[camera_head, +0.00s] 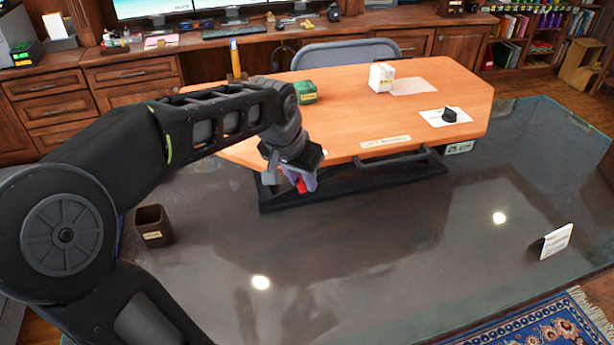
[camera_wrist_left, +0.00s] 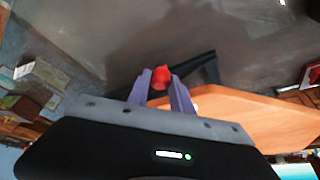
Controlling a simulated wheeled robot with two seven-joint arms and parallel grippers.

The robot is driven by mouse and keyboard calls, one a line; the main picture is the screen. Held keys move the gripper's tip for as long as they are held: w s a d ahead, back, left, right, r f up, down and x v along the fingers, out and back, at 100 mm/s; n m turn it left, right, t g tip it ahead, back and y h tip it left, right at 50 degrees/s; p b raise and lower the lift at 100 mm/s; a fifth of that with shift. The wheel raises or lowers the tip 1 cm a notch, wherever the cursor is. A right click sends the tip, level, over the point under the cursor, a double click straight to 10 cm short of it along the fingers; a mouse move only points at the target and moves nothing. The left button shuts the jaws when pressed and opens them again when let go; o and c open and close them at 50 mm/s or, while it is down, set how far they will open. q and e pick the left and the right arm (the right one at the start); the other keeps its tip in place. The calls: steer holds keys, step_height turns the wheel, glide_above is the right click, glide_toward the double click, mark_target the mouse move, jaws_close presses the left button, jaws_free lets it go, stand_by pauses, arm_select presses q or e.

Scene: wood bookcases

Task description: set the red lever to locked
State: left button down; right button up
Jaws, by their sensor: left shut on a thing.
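The red lever (camera_head: 301,186) shows as a small red end at the front left of the raised orange wooden board. In the left wrist view its red knob (camera_wrist_left: 161,76) sits between the fingertips. My left gripper (camera_head: 303,181) reaches down to it in front of the board's edge, and its purple fingers (camera_wrist_left: 159,88) are closed on the knob. The rest of the lever is hidden by the gripper, and its setting cannot be read. The right gripper is not in view.
The wooden board (camera_head: 340,125) stands on a black frame on a dark glass-topped table (camera_head: 350,250). It carries a green box (camera_head: 305,92), a white box (camera_head: 381,77) and a black knob (camera_head: 449,114). A brown cup (camera_head: 153,226) stands left; a white card (camera_head: 556,241) stands right. The table front is clear.

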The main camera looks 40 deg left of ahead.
arm_select(q)
steer(key=shift+a, duration=0.1)
stand_by(0.3)
steer(key=c, duration=1.1)
jaws_free()
steer(key=shift+c, duration=0.2)
steer(key=shift+s, duration=0.1)
steer(key=v, duration=0.7)
steer(key=shift+r, duration=0.4)
steer(key=shift+s, duration=0.1)
